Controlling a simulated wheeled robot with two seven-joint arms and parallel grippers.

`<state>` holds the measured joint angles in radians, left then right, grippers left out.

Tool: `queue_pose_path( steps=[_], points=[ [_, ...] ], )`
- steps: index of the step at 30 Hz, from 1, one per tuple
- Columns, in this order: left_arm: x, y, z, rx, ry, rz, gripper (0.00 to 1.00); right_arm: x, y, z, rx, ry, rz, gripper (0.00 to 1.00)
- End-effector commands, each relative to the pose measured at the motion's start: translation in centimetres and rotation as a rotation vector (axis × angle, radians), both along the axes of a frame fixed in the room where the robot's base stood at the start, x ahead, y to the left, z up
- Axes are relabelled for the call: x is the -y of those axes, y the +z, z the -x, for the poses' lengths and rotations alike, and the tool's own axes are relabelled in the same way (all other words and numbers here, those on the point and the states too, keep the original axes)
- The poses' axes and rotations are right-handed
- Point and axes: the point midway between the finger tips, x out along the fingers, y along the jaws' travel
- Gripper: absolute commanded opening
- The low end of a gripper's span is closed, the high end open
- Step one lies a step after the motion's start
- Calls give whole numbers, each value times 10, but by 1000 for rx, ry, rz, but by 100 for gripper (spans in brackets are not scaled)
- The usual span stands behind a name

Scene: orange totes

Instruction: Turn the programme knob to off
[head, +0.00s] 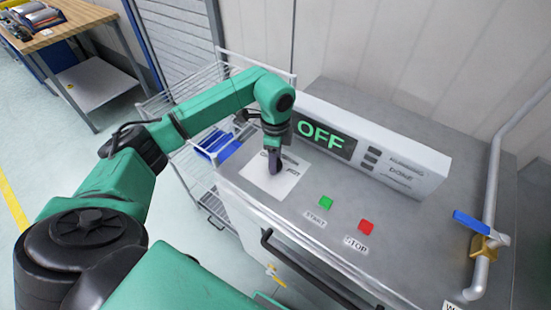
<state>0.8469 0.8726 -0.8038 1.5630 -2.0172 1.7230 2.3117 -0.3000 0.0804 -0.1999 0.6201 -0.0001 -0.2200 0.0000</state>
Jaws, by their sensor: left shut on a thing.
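The programme knob sits on a white label plate (262,187) at the left of the machine's grey top. The knob itself is mostly hidden behind my left gripper (275,169), which points down onto the plate and is shut on the knob. The dark display (322,135) behind it reads OFF in green letters. My right gripper is not in view.
A green start button (326,203) and a red stop button (366,227) lie right of the plate. A pipe with a blue valve handle (471,222) stands at the right. A wire rack (205,185) with a blue bin is at the left. A workbench (55,30) stands at the back left.

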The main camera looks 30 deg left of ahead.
Motion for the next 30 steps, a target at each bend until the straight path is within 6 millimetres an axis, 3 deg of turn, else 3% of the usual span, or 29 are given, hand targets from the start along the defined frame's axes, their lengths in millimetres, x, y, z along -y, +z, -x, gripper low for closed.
queue_pose_path(
  steps=[12,13,15,25,30],
  points=[
    [-1,2,-2,7,12,0,0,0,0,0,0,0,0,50],
    [-1,2,-2,7,12,0,58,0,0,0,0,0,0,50],
    [-1,2,-2,6,12,0,81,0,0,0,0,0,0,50],
    [0,2,-1,3,9,0,81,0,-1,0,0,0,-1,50],
    [0,22,-2,7,10,1,81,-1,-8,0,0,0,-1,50]
  ],
)
